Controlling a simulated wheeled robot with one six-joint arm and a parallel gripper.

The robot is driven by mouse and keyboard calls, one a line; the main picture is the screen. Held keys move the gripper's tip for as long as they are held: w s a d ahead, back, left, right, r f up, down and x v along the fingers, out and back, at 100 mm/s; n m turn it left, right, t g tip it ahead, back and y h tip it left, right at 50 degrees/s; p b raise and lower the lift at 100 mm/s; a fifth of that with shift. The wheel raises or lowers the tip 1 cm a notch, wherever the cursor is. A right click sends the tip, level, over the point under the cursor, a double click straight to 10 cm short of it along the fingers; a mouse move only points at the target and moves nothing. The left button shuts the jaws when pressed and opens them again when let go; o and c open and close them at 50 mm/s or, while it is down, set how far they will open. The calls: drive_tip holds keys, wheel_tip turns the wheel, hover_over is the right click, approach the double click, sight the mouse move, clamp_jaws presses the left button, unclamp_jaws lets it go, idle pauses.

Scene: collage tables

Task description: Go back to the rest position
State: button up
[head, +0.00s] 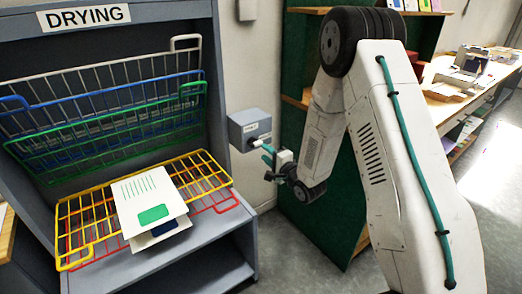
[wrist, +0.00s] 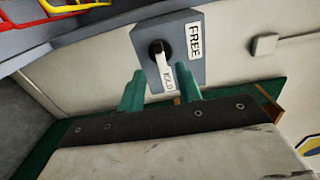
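My gripper (wrist: 160,84) is open, with its two teal fingers spread apart in the wrist view. The fingers do not appear closed on the lever. In the head view my gripper (head: 270,158) is just below and right of the grey box (head: 250,130), with my arm bent down to it from the right. Whether it touches the box cannot be told.
A DRYING rack stands at left, with white, blue and green wire shelves (head: 105,130) tipped up. A yellow shelf (head: 200,170) lies lowered, with a printed card (head: 140,190) on it above another card and a red shelf. A green shelf unit (head: 300,200) stands behind my arm.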

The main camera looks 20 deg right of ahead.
drive_tip(key=shift+v, duration=1.2)
wheel_tip(320, 180, down, 8)
drive_tip(key=s+d+n+g+h, duration=0.2)
drive_tip(key=n+g+h, duration=0.1)
drive_tip(key=g, duration=0.2)
drive_tip(key=s+d+n+g+h, duration=0.2)
drive_tip(key=s+d+n+g, duration=0.15)
drive_tip(key=s+g, duration=0.2)
drive_tip(key=s+a+r+n+g, duration=0.2)
drive_tip(key=s+r+n, duration=0.2)
drive_tip(key=s+r, duration=1)
drive_tip(key=s+a+r+n+g, duration=0.3)
drive_tip(key=s+r, duration=1.2)
drive_tip(key=s, duration=0.5)
drive_tip(key=shift+r+n+h, duration=0.2)
drive_tip(key=shift+n+h, duration=0.1)
drive_tip(key=shift+n, duration=0.25)
